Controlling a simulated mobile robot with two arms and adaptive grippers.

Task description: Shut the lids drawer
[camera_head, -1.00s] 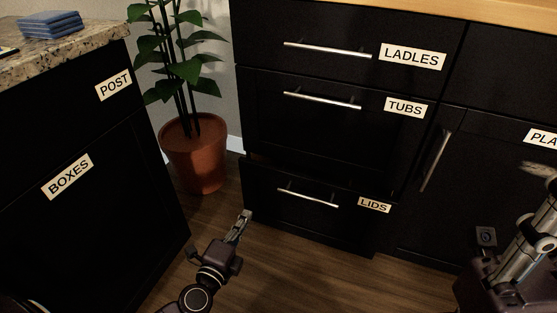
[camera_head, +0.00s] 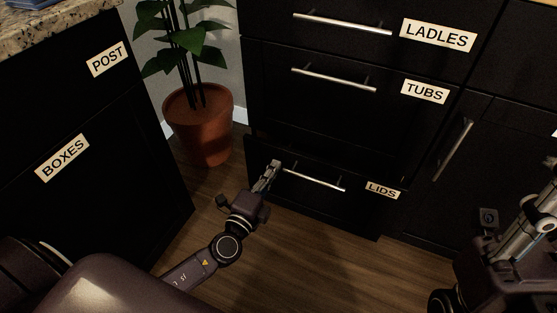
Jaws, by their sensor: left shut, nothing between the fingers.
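The lids drawer (camera_head: 315,207) is the bottom black drawer of the middle cabinet, with a "LIDS" label (camera_head: 382,190) and a silver bar handle (camera_head: 318,181). Its front stands out a little from the cabinet, so it is partly open. My left gripper (camera_head: 273,168) is shut and empty. Its fingertips are at the upper left part of the drawer front, close to the left end of the handle; I cannot tell whether they touch. My right arm shows at the right edge, but its gripper is not clearly in view.
The "TUBS" drawer (camera_head: 320,105) and "LADLES" drawer (camera_head: 340,42) above look shut. A potted plant (camera_head: 200,125) stands left of the cabinet. A black counter unit (camera_head: 100,190) labelled "POST" and "BOXES" is at the left. Wood floor (camera_head: 310,260) lies clear in front.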

